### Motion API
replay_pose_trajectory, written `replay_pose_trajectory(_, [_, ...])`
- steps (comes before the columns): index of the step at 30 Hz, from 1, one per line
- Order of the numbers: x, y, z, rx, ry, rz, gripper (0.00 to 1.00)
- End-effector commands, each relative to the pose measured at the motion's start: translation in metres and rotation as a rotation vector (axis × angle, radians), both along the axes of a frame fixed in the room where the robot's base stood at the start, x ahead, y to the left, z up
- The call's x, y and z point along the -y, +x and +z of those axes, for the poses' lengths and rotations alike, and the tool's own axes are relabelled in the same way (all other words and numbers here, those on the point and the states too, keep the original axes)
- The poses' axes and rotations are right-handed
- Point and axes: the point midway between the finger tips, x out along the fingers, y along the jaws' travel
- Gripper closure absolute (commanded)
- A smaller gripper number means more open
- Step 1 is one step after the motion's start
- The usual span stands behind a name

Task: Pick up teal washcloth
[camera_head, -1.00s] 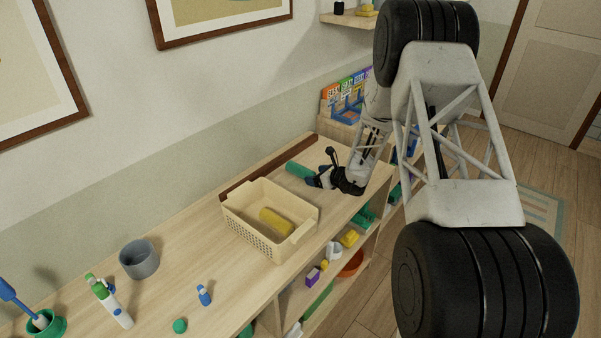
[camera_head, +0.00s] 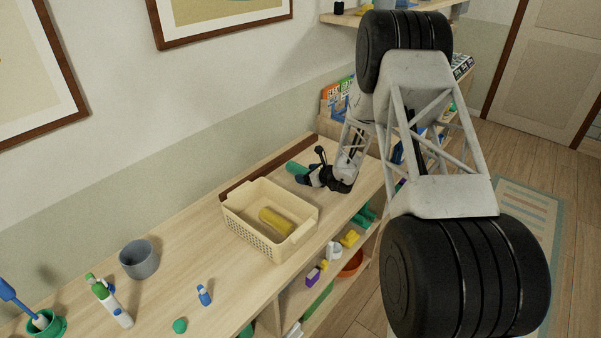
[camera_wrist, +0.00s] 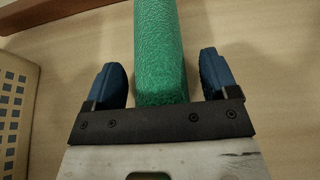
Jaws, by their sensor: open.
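The teal washcloth (camera_head: 296,168) is a rolled cylinder lying on the wooden shelf top, just beyond the cream basket. In the wrist view the teal washcloth (camera_wrist: 161,50) runs up between the two blue fingers, with a gap on each side. My gripper (camera_head: 308,178) is at the near end of the roll. In the wrist view my gripper (camera_wrist: 160,82) is open, with its fingers on either side of the roll's end. The far end of the roll runs out of the wrist view.
A cream basket (camera_head: 240,233) holding a yellow roll (camera_head: 277,222) stands close to the left of my gripper. A grey cup (camera_head: 139,260), a small blue bottle (camera_head: 204,295) and other items stand further left. A raised wooden strip (camera_head: 250,172) runs along the wall side.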

Motion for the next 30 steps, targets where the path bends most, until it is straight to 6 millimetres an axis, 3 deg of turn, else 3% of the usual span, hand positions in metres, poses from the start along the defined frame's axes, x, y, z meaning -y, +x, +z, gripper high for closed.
replay_pose_trajectory(14, [0.0001,-0.0001,0.0001,0.0,0.0,0.0,0.2])
replay_pose_trajectory(24, [0.0001,-0.0002,0.0,0.0,0.0,0.0,0.72])
replay_pose_trajectory(30, [0.0001,-0.0001,0.0001,0.0,0.0,0.0,0.74])
